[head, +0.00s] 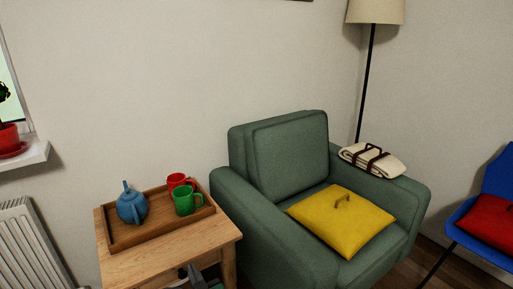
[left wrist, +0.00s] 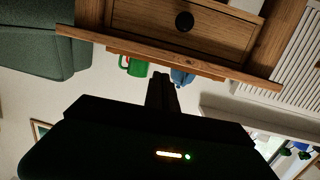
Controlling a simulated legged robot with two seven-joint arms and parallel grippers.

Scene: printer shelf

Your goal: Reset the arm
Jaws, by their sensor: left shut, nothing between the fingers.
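My left gripper (head: 192,274) shows at the bottom edge of the head view, in front of the wooden side table (head: 165,262) and mostly cut off by the frame. In the left wrist view its dark fingers (left wrist: 162,82) are shut with nothing between them. That view is upside down, with the table drawer (left wrist: 185,28) at the top. The gripper is apart from the tray (head: 150,234), which holds a blue teapot (head: 132,206), a red mug (head: 178,181) and a green mug (head: 186,201). My right gripper is not in view.
A green armchair (head: 285,155) stands right of the table, with a yellow cushion (head: 342,222) and a strapped cream blanket (head: 372,160). A floor lamp (head: 368,80) is behind it. A radiator (head: 28,248) is at left, a blue chair (head: 492,185) at right.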

